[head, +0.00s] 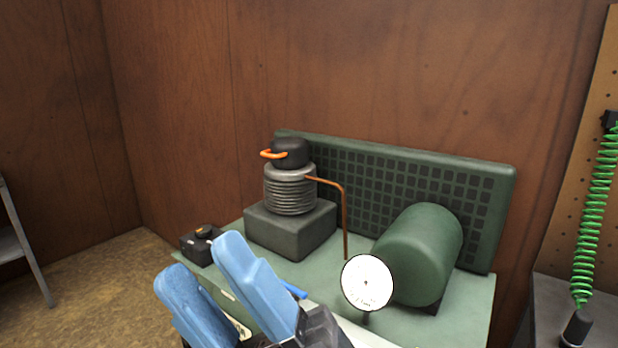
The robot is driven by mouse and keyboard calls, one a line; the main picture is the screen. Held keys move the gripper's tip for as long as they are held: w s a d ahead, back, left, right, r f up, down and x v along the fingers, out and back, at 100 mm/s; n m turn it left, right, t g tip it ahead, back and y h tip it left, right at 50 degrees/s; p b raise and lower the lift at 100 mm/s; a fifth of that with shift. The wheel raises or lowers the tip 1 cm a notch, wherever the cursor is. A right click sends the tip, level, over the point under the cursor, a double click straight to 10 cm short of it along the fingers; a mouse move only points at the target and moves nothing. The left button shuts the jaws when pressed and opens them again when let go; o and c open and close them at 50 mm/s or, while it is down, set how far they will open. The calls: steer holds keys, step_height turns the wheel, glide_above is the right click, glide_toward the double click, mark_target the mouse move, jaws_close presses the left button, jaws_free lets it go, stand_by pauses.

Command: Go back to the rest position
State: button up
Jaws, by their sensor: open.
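My gripper (210,285) shows at the bottom of the head view, with two blue fingers spread apart. It is open and I see nothing held between the fingers. It is in front of a green machine (462,305) with a finned cylinder (290,189), and hides part of that machine's front left. A small black box (197,247) with an orange part on top shows just beyond the fingertips. Whether the fingers touch anything cannot be told. A small blue piece (293,290) shows behind the right finger, partly hidden.
The machine also carries a green tank (420,255), a round white gauge (367,283), a copper pipe (344,215) and a black cap with an orange handle (290,153). A wooden wall (400,80) stands behind. A green coiled hose (592,210) hangs at right. Floor (100,290) shows at left, beside a grey rack (15,240).

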steer(key=s+d+f+m+t+h, duration=0.4)
steer(key=d+f+m+t+h, duration=0.35)
steer(key=m+h, duration=0.6)
steer(key=s+d+f+m+t+h, duration=0.3)
steer(key=d+f+m+t+h, duration=0.4)
steer(key=m+h, duration=0.6)
steer(key=s+d+f+m+g, duration=0.1)
steer(key=s+d+f+g, duration=0.3)
steer(key=s, duration=0.4)
steer(key=s+d+f+m+g+h, duration=0.1)
steer(key=s+d+f+g, duration=0.3)
steer(key=s+d+f, duration=0.2)
steer(key=s+d, duration=0.2)
steer(key=d, duration=0.1)
steer(key=shift+s+f+m+g, duration=0.3)
steer(key=shift+s+m+g, duration=0.05)
steer(key=shift+s, duration=0.05)
steer(key=shift+o, duration=0.2)
